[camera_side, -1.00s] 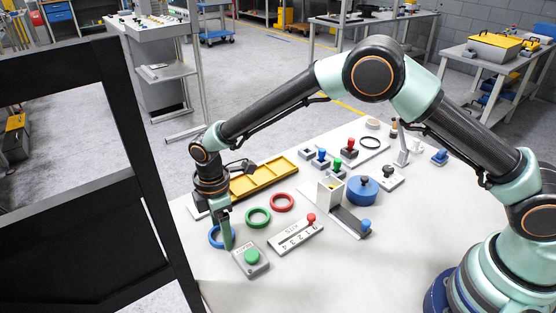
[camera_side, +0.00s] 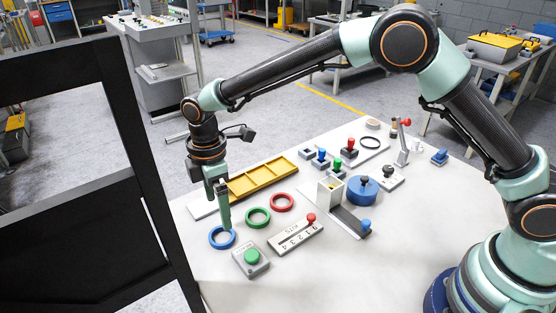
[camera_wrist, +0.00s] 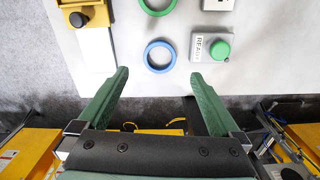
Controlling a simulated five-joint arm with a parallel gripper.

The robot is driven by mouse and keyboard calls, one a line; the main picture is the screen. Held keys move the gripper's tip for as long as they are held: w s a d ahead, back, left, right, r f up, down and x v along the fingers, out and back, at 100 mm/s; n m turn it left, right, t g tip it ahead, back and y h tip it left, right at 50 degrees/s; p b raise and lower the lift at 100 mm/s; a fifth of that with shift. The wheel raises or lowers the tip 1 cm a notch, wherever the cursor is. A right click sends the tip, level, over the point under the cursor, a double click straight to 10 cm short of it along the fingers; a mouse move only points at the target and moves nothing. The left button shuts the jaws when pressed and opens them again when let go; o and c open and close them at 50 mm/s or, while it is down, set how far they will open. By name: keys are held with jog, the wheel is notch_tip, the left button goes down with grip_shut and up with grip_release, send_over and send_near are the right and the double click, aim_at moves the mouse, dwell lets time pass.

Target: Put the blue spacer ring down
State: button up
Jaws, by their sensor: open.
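The blue spacer ring (camera_side: 222,237) lies flat on the white table near its left edge, in front of the green ring (camera_side: 258,218). In the wrist view the blue ring (camera_wrist: 160,57) lies beyond my fingertips, clear of both fingers. My gripper (camera_side: 223,218) is above the table over the far side of the blue ring in the side view. In the wrist view my gripper (camera_wrist: 158,82) has its two green fingers spread wide, with nothing between them.
A red ring (camera_side: 282,202) lies beyond the green ring. A grey box with a green button (camera_side: 252,257) stands close to the blue ring. A yellow tray (camera_side: 262,180) and a numbered slider block (camera_side: 296,236) are nearby. A dark frame (camera_side: 122,130) stands at the left.

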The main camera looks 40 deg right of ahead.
jog(key=s+d+r+m+t, duration=0.1)
jog(key=s+d+r+m, duration=0.1)
jog(key=d+r+m, duration=0.4)
jog(key=s+d+r+m+t, duration=0.1)
jog(key=s+d+r+m, duration=0.15)
jog(key=d+r, duration=0.7)
jog(key=s+d+r+m+t, duration=0.1)
jog(key=s+d+m+t, duration=0.2)
jog(key=s+d+m, duration=0.5)
jog(key=s+d, duration=0.2)
jog(key=s, duration=0.1)
jog(key=shift+s+d+t, duration=0.25)
jog(key=shift+s+t, duration=0.05)
jog(key=shift+s, duration=0.05)
jog(key=shift+r, duration=0.15)
